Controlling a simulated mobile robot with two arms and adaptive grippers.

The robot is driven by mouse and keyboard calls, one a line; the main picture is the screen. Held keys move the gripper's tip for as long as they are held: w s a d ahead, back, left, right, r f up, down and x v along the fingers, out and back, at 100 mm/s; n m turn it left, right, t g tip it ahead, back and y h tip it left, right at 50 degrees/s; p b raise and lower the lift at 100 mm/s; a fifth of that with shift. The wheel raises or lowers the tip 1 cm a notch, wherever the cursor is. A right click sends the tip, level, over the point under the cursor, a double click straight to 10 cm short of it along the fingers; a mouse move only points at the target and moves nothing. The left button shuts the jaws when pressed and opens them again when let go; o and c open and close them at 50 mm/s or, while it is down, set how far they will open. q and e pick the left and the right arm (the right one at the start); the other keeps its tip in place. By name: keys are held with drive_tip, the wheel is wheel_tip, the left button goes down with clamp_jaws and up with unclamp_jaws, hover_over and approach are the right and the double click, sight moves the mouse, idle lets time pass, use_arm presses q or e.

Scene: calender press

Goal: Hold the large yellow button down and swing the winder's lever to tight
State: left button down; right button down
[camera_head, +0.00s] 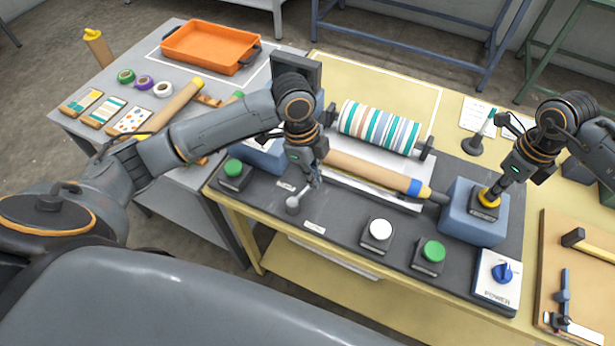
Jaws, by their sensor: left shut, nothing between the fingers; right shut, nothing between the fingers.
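The large yellow button (486,203) sits on a dark base on the blue block at the press's right end. My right gripper (495,190) is shut, pointing down with its tips at the button's top and covering part of it. How far the button is pressed in cannot be told. The lever with a grey ball knob (293,204) stands at the front left of the dark press bed. My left gripper (315,183) is shut and empty, its tips just right of the lever and close to it. Whether they touch cannot be told. The lever's label is too small to read.
A striped roller (380,128) and a tan roll (372,172) lie behind the lever. Green buttons (233,168), (433,251), a white button (380,229) and a blue power knob (502,272) line the front. An orange tray (211,47) is at the back left.

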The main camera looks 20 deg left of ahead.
sight(308, 187)
use_arm(q)
wheel_tip(308, 187, up, 10)
drive_tip(key=a, duration=0.1)
drive_tip(key=shift+w+a, duration=0.15)
drive_tip(key=shift+a, duration=0.05)
drive_tip(key=c, duration=1.5)
unclamp_jaws()
drive_tip(key=shift+r, duration=0.25)
drive_tip(key=shift+o, duration=0.6)
drive_tip(key=n, duration=0.3)
drive_tip(key=a+n, duration=0.1)
drive_tip(key=shift+w+f+n, duration=0.2)
drive_tip(key=shift+f+n, duration=0.1)
drive_tip(key=f+n, duration=0.3)
drive_tip(key=f, duration=0.1)
drive_tip(key=f+n, duration=0.4)
drive_tip(key=f, duration=0.1)
drive_tip(key=f+n, duration=0.4)
drive_tip(key=shift+w+d+f+g, duration=0.1)
drive_tip(key=shift+d+f+g, duration=0.05)
drive_tip(key=shift+d+g, duration=0.15)
clamp_jaws()
